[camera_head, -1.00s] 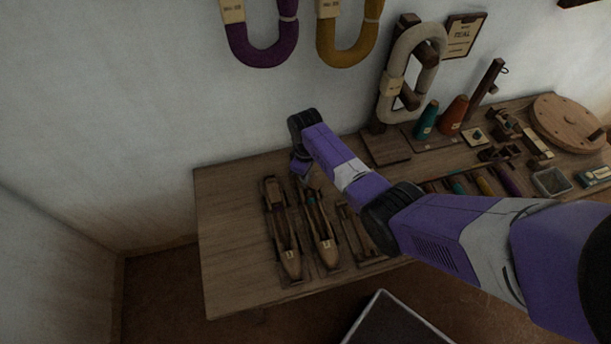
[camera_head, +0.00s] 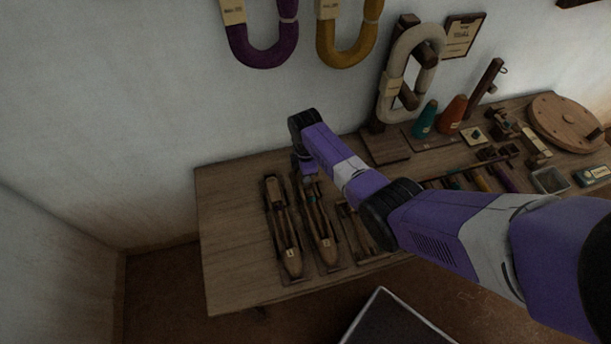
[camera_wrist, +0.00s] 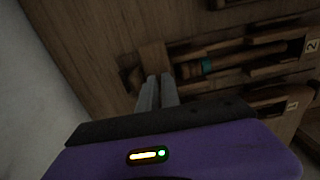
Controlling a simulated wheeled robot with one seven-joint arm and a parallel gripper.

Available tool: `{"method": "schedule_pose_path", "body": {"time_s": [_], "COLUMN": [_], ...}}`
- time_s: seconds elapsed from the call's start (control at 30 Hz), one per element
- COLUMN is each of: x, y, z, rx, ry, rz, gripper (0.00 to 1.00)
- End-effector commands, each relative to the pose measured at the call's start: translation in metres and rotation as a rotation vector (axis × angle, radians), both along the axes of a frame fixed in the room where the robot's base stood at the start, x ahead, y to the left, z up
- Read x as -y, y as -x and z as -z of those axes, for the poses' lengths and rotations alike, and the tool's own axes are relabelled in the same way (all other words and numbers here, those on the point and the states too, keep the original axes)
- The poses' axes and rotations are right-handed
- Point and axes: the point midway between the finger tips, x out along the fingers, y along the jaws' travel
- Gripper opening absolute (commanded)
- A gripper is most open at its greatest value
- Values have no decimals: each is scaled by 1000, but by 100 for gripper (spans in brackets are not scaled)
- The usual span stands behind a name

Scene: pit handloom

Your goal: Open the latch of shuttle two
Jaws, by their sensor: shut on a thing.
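Shuttle two (camera_head: 323,232) is a long wooden boat-shaped piece lying on the table, with a label 2 on its near end. In the wrist view, shuttle two (camera_wrist: 240,58) has a teal band on the spindle in its slot. My gripper (camera_wrist: 157,84) is at its far end, with its two grey fingers close together on a small wooden part, the latch (camera_wrist: 152,58). The fingertips hide part of the latch, and its angle is hard to tell. In the head view my gripper (camera_head: 306,172) is mostly hidden by my wrist.
Shuttle one (camera_head: 284,238) lies just left of shuttle two, and another wooden piece (camera_head: 356,232) lies to its right. Cones, tools and a round wooden disc (camera_head: 568,122) fill the table's right side. The wooden table (camera_head: 232,220) is clear at the left.

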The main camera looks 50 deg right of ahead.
Motion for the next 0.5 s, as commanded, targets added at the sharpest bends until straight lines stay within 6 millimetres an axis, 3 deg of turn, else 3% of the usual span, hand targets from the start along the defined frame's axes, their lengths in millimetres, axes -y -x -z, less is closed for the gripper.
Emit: {"method": "schedule_pose_path", "body": {"time_s": [0.5], "x": [0], "y": [0], "z": [0], "rx": [1], "ry": [1], "rz": [-38], "gripper": [0]}}
